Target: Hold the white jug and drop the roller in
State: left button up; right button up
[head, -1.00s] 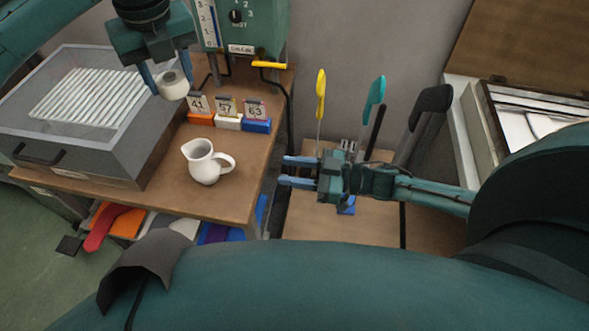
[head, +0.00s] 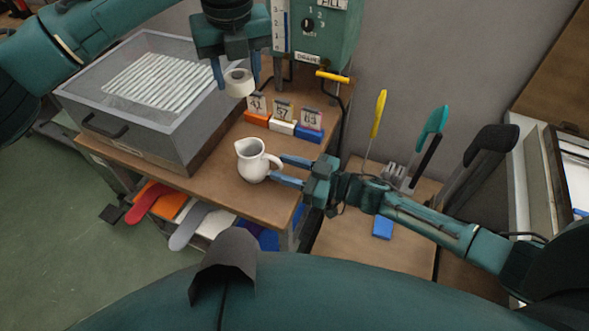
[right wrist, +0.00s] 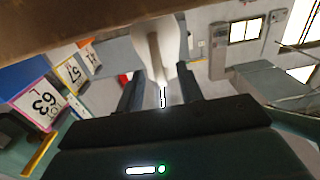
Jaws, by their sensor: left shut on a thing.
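The white jug (head: 252,160) stands upright on the wooden bench, its handle facing right. It also shows in the right wrist view (right wrist: 155,38). My right gripper (head: 278,169) is open at the jug's handle. In the right wrist view its two fingers (right wrist: 160,88) are apart with the handle between them, and I see a gap on both sides. My left gripper (head: 238,78) points down and is shut on the white roller (head: 240,88), which it holds above the bench, up and slightly left of the jug.
A grey tray of white rods (head: 160,82) stands at the left. Number cards on orange, white and blue blocks (head: 283,127) stand behind the jug. A green machine (head: 325,35) is at the back. Upright handled tools (head: 377,118) stand on the right.

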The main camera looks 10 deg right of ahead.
jog(key=shift+c, duration=0.4)
grip_shut()
pick_arm(q)
jog(key=shift+f, duration=6.5)
jog(key=o, duration=1.1)
